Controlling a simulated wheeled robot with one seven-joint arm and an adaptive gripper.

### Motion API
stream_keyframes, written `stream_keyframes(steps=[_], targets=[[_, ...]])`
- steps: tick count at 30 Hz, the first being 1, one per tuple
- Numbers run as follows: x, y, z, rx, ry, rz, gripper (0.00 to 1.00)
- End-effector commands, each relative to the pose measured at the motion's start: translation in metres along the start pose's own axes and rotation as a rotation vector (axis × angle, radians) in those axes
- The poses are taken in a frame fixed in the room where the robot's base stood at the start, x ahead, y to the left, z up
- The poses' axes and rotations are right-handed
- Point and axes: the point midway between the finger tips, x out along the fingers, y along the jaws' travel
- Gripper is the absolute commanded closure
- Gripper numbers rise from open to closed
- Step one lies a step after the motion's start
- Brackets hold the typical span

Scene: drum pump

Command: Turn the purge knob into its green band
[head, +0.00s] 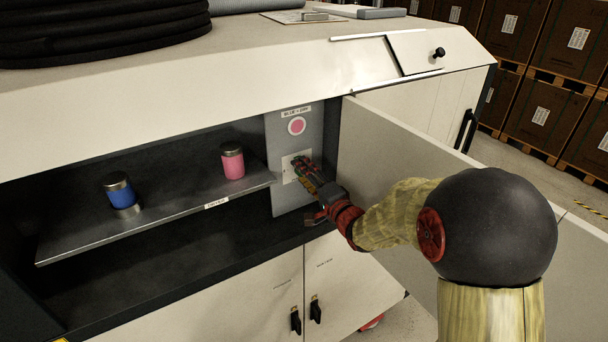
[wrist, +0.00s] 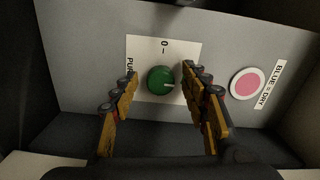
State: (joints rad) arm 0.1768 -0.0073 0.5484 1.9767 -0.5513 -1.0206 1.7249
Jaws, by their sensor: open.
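The purge knob (wrist: 163,80) is a round green knob with a pale pointer line, on a white label plate (wrist: 150,50) fixed to a grey panel (wrist: 85,50). In the wrist view its pointer faces right. I cannot make out a green band on the plate. My gripper (wrist: 162,88) is open, with one finger on each side of the knob and a gap on both sides. In the head view my gripper (head: 300,172) is at the panel (head: 285,215) and hides the knob.
A pink round indicator (head: 296,126) sits above the plate, under a "BLUE = DRY" label. A shelf (head: 80,237) to the left holds a blue jar (head: 120,193) and a pink jar (head: 232,162).

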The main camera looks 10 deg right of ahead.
Motion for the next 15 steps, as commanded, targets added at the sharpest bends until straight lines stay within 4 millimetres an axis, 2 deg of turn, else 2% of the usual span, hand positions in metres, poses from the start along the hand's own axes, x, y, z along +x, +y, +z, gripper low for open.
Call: stream_keyframes(steps=[5, 8, 15], targets=[[-0.004, -0.001, 0.000, -0.001, 0.001, 0.000, 0.55], [-0.016, 0.000, -0.001, 0.000, 0.001, 0.001, 0.55], [-0.064, -0.001, -0.001, 0.000, 0.003, -0.001, 0.55]])
